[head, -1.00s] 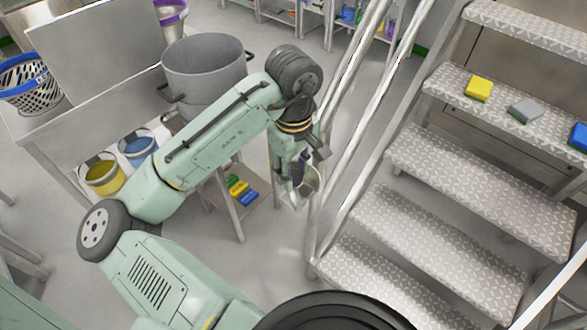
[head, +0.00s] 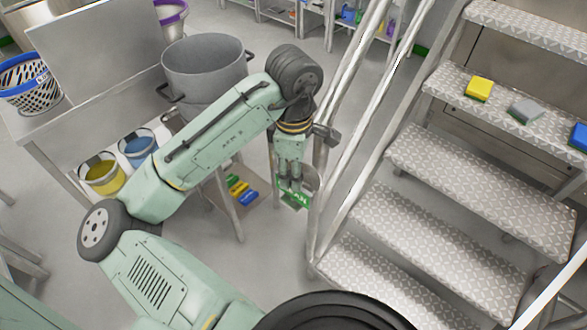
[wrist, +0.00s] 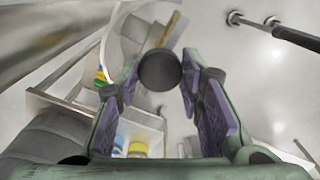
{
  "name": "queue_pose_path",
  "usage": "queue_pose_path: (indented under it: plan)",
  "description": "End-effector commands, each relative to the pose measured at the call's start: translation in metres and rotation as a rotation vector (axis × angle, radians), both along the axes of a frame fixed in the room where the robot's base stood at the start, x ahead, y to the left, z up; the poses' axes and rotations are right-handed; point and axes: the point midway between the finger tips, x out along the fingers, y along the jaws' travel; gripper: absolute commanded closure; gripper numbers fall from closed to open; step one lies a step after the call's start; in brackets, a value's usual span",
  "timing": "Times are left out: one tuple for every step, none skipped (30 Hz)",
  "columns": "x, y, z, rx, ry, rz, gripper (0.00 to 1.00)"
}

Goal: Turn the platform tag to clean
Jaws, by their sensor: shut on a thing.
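The platform tag (head: 294,198) shows a green face with white lettering, partly covered, with "EAN" or similar legible in the head view. It is just below my gripper (head: 290,178), beside the lower end of the platform's left handrail. In the wrist view the purple-padded fingers (wrist: 181,92) stand either side of a dark round part (wrist: 160,70), which I cannot identify with certainty.
The steel handrail (head: 350,150) runs close to the right of my gripper. Treaded steps (head: 440,225) hold yellow, grey and blue blocks. At left, a steel table bears a large pot (head: 205,75); yellow (head: 101,174) and blue (head: 138,150) buckets stand below.

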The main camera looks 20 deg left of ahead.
Motion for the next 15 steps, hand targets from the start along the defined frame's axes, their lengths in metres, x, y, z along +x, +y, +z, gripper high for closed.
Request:
queue_pose_path:
  plan:
    - [-0.0003, -0.0003, -0.0001, -0.001, 0.001, 0.003, 0.94]
    - [-0.0003, -0.0003, -0.0001, -0.001, 0.001, 0.005, 0.94]
    - [-0.0003, -0.0003, -0.0001, -0.001, 0.001, 0.006, 0.94]
    - [-0.0003, -0.0003, -0.0001, -0.001, 0.001, 0.007, 0.94]
    - [-0.0003, -0.0003, -0.0001, -0.001, 0.001, 0.007, 0.94]
    - [-0.0003, -0.0003, -0.0001, -0.001, 0.001, 0.007, 0.94]
    - [-0.0003, -0.0003, -0.0001, -0.001, 0.001, 0.007, 0.94]
    - [-0.0003, -0.0003, -0.0001, -0.001, 0.001, 0.007, 0.94]
    - [-0.0003, -0.0003, -0.0001, -0.001, 0.001, 0.007, 0.94]
    - [-0.0003, -0.0003, -0.0001, -0.001, 0.001, 0.007, 0.94]
    - [-0.0002, -0.0003, -0.0001, -0.001, 0.001, 0.007, 0.94]
    - [-0.0002, -0.0003, -0.0001, -0.001, 0.001, 0.007, 0.94]
    - [-0.0002, -0.0003, -0.0001, -0.001, 0.001, 0.007, 0.64]
    - [-0.0002, -0.0003, -0.0001, -0.001, 0.001, 0.007, 0.62]
    - [-0.0002, -0.0003, -0.0001, -0.001, 0.001, 0.007, 0.59]
